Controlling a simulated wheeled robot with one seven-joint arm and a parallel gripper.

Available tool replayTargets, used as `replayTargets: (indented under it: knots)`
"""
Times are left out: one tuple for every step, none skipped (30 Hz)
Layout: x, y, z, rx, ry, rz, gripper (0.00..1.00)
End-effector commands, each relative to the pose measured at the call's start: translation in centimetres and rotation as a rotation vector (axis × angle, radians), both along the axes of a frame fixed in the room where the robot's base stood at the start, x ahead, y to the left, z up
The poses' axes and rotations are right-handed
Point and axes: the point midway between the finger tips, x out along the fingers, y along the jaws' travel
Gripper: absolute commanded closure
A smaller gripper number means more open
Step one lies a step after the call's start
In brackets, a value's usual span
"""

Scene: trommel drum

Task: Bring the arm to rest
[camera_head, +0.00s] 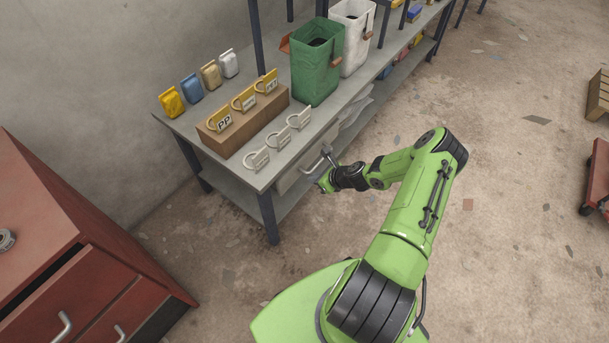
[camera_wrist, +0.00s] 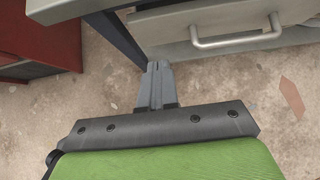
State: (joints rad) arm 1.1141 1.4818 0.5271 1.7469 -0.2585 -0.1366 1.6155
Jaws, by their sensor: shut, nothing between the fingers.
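My green arm reaches out over the floor towards the grey workbench. My gripper (camera_wrist: 157,70) is shut and empty in the wrist view, its fingertips together just below and left of the drawer handle. In the head view my gripper (camera_head: 326,152) is small, at the front of the bench beside the drawer, and its fingers are hard to make out. The grey drawer (camera_head: 291,177) appears shut or nearly so; I cannot tell exactly. Its metal handle (camera_wrist: 236,38) shows clear of my fingers in the wrist view.
The workbench (camera_head: 190,125) carries tagged rings on a brown block (camera_head: 243,122), several small bags, a green bag (camera_head: 316,75) and a white bag (camera_head: 352,38). A red cabinet (camera_head: 60,240) stands at left. The floor (camera_head: 500,200) to the right is mostly clear.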

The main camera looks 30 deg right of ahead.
Motion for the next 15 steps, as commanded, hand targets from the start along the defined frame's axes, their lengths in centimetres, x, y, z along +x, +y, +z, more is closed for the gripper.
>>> replayTargets:
  knots:
    - [-0.6, -0.3, 0.7, 0.0, 0.002, -0.001, 1.0]
    - [-0.9, -0.4, 0.9, -0.001, 0.003, -0.002, 1.0]
    - [-1.1, -0.5, 1.1, 0.0, 0.003, -0.001, 1.0]
    - [-1.2, -0.6, 1.2, -0.001, 0.003, -0.001, 1.0]
    - [-1.3, -0.6, 1.3, -0.001, 0.003, -0.001, 1.0]
    - [-1.4, -0.6, 1.3, 0.0, 0.003, 0.0, 1.0]
    - [-1.4, -0.6, 1.2, -0.001, 0.003, 0.001, 1.0]
    - [-1.4, -0.6, 1.2, -0.001, 0.003, 0.001, 1.0]
    - [-1.4, -0.6, 1.2, 0.0, 0.003, 0.0, 1.0]
    - [-1.4, -0.6, 1.2, 0.0, 0.003, 0.0, 1.0]
    - [-1.4, -0.6, 1.2, 0.0, 0.003, 0.0, 1.0]
    - [-1.4, -0.6, 1.2, -0.002, 0.004, 0.001, 1.0]
    - [-1.3, -0.6, 1.4, -0.006, 0.003, 0.009, 1.0]
    - [-1.3, -0.5, 1.7, -0.019, 0.003, 0.026, 1.0]
    - [-1.1, -0.3, 2.8, -0.05, 0.0, 0.072, 1.0]
